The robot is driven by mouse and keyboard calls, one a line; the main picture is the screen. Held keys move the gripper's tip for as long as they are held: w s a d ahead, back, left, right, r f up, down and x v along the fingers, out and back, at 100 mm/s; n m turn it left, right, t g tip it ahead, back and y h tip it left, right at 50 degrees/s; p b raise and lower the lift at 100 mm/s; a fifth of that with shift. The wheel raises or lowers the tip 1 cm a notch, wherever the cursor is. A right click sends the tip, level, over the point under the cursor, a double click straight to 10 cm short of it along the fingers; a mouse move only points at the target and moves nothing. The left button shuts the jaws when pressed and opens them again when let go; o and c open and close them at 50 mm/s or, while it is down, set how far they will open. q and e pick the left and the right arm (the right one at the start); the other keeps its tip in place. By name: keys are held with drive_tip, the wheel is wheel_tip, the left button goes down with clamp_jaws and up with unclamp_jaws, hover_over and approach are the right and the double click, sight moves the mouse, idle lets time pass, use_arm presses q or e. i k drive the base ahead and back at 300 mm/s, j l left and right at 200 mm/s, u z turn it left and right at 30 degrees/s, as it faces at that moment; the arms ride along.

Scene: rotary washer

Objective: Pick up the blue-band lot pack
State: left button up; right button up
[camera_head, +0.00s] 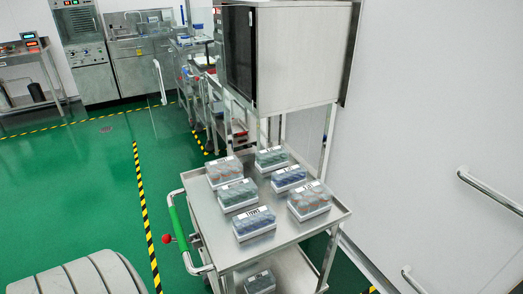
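Several clear packs with white labels stand in two rows on the top tray of a steel cart (202,208). Two look blue: one (254,223) at the near left end of the tray, and one (289,178) farther back near the right side. The near blue one has a white label with dark print, too small to read. Two packs look green, one at the back (270,159) and one at the left (237,195). Neither of my grippers is in view.
Another pack (260,282) sits on the cart's lower shelf. The cart has a green handle (182,229) and a red knob (167,238). A large cabinet (291,55) stands behind it, a white wall (430,110) at right. Green floor (75,190) is open to the left.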

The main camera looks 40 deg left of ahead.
sight(285, 179)
drive_tip(key=i+l+u, duration=0.15)
drive_tip(key=u, duration=0.3)
drive_tip(key=i+l+u, duration=0.2)
drive_tip(key=u, duration=0.3)
drive_tip(key=i+l+u, duration=0.1)
drive_tip(key=l+u, duration=0.15)
drive_tip(key=u, duration=0.2)
drive_tip(key=l+u, duration=0.25)
drive_tip(key=u, duration=0.2)
drive_tip(key=i+l, duration=0.05)
